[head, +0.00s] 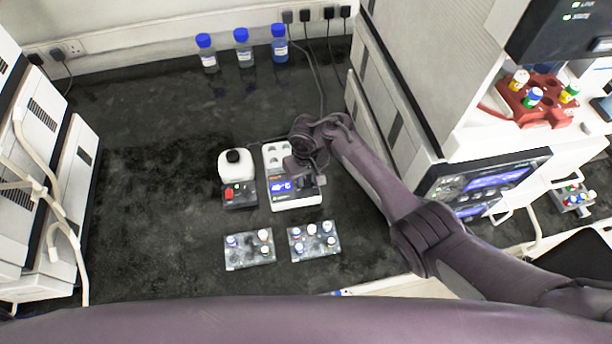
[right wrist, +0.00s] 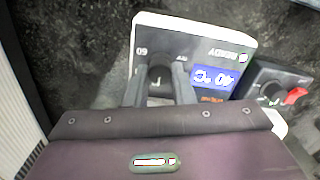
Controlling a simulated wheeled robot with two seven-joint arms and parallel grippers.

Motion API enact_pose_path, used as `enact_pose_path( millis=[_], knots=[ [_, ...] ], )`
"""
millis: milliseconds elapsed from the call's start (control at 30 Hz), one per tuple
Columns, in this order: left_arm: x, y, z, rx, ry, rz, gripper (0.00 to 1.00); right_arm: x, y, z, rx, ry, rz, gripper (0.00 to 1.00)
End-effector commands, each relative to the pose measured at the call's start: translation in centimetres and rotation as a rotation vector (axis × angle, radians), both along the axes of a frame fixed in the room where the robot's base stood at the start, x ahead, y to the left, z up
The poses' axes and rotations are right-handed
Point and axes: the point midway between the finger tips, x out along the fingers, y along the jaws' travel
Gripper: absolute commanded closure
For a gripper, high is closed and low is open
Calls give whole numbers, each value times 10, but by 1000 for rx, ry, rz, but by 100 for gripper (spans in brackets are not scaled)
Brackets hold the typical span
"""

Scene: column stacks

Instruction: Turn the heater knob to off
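The heater (head: 292,203) is a white block unit with a blue lit display, on the dark bench in the middle of the head view. In the right wrist view the heater (right wrist: 200,38) appears upside down; its display reads about 40 °C, near the word READY. The dark knob (right wrist: 158,77) has a pale mark and printed labels around it, including 60. My right gripper (right wrist: 159,88) has one finger on each side of the knob, seemingly touching it. In the head view my right gripper (head: 306,180) covers the knob. My left gripper is out of view.
Two vial racks (head: 250,258) (head: 314,252) lie in front. Blue-capped bottles (head: 242,52) stand at the back. Large instruments flank the bench; its left middle is clear.

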Motion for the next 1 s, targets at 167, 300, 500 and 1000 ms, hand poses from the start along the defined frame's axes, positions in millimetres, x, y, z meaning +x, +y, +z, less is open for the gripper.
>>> enact_pose_path(
  millis=[167, 300, 500, 1000],
  knots=[
    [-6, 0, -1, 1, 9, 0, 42, 0, -1, 0, -1, 0, -1, 100],
    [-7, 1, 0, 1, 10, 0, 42, 0, -1, 0, -1, 0, 7, 100],
    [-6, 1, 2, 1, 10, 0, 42, 0, -1, 1, -2, 0, 67, 100],
    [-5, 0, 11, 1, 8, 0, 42, 1, -1, 1, -3, 0, 479, 100]
  ],
)
